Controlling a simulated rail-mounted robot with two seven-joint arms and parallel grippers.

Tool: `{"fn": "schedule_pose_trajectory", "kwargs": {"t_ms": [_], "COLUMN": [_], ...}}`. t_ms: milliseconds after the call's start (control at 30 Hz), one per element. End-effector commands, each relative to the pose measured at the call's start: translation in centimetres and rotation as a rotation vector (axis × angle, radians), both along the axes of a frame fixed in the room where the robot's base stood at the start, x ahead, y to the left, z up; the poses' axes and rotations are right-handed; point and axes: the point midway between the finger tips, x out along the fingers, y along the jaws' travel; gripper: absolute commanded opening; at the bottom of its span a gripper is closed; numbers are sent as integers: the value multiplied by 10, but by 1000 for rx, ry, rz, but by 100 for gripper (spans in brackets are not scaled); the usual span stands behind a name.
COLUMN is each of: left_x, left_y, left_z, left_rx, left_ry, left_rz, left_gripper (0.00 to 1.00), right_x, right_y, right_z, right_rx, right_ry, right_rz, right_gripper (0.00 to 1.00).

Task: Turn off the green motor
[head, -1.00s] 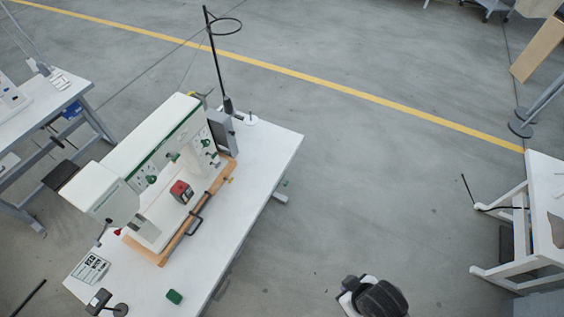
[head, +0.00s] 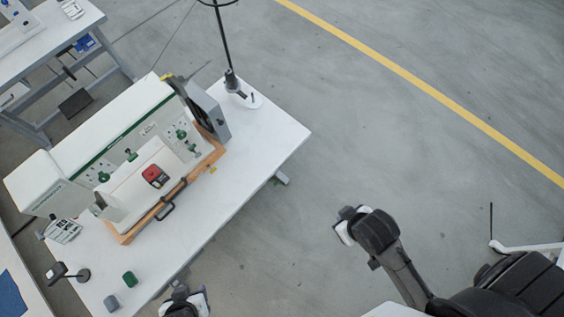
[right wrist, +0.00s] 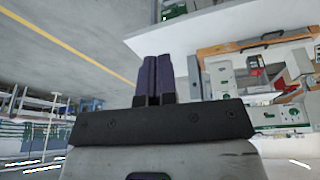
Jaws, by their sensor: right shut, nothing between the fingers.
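The white press machine (head: 110,130) with a green stripe stands on a white table (head: 262,140) at the left of the head view. It also shows at the right of the right wrist view (right wrist: 238,82). I cannot make out a green motor for certain; a partly cut-off green part (right wrist: 172,9) shows at the top of the right wrist view. My right gripper (head: 345,224) is over the floor right of the table, its dark fingers (right wrist: 154,80) shut together and empty. My left gripper (head: 198,300) is at the table's front edge, its fingers unclear.
A wooden rail (head: 208,158) with a dark handle borders the machine, and a red block (head: 155,175) sits on it. A green block (head: 129,278) and a grey block (head: 112,302) lie on the table. A tall stand (head: 233,82) rises behind. Open floor lies right.

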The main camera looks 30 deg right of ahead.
Motion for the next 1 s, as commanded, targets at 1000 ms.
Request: {"fn": "schedule_pose_trajectory", "kwargs": {"t_ms": [1000], "left_x": [-1], "left_y": [1], "left_z": [-176], "left_rx": [3], "left_ry": [6], "left_rz": [1], "left_gripper": [43], "right_x": [129], "right_y": [29], "right_z": [-224], "right_rx": [99], "right_ry": [-207], "right_rz": [150], "right_gripper": [0]}}
